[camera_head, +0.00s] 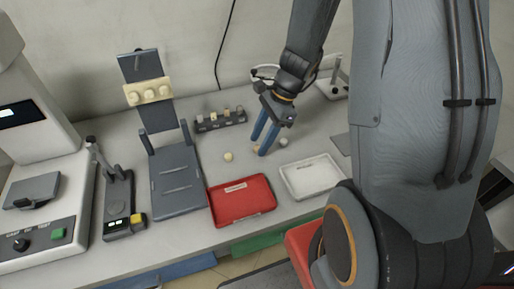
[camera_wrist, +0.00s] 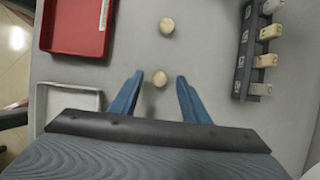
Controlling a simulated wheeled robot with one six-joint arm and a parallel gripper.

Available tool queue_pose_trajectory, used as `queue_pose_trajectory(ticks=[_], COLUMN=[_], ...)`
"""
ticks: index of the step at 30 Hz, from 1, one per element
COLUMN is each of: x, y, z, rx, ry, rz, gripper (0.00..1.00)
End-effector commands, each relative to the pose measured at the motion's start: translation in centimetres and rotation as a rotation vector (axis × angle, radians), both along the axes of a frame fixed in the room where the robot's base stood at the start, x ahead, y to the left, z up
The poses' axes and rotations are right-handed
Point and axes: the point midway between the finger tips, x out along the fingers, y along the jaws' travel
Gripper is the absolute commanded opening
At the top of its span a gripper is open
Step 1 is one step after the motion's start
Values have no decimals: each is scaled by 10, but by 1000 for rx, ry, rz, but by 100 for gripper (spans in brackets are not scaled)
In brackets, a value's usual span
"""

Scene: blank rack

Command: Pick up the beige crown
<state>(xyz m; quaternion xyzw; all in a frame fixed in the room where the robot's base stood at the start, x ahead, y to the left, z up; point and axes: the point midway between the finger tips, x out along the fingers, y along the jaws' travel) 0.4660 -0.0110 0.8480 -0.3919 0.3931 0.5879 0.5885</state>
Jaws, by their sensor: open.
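A small round beige crown (camera_wrist: 160,78) lies on the grey bench between my fingertips in the wrist view. In the head view it is mostly hidden by my fingers. My gripper (camera_head: 257,147) has two blue fingers and points down over the bench. In the wrist view my gripper (camera_wrist: 160,76) is open, with one finger on each side of the crown and a gap on both sides. A second, paler yellowish crown (camera_head: 228,156) lies to the left of my gripper; it also shows in the wrist view (camera_wrist: 166,25), beyond my fingertips.
A greyish round piece (camera_head: 283,142) lies just right of my fingers. A red tray (camera_head: 242,220) and a white tray (camera_head: 325,192) are in front. A dark rack (camera_head: 203,129) with several pieces stands behind. A dark stand (camera_head: 177,211) is further left.

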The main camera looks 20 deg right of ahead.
Motion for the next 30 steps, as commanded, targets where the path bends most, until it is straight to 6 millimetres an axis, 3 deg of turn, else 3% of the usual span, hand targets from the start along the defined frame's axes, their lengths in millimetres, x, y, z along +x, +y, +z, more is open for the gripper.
queue_pose_trajectory(ticks=[3,11,18,19,30], x=[-1,0,0,0,0], y=[4,4,4,4,4], z=[-9,-11,-11,-11,-5], rx=[-1,-2,-2,-2,-2], ry=[2,-1,-1,-1,-2], rz=[1,2,2,2,1], gripper=[42,42,2,0,0])
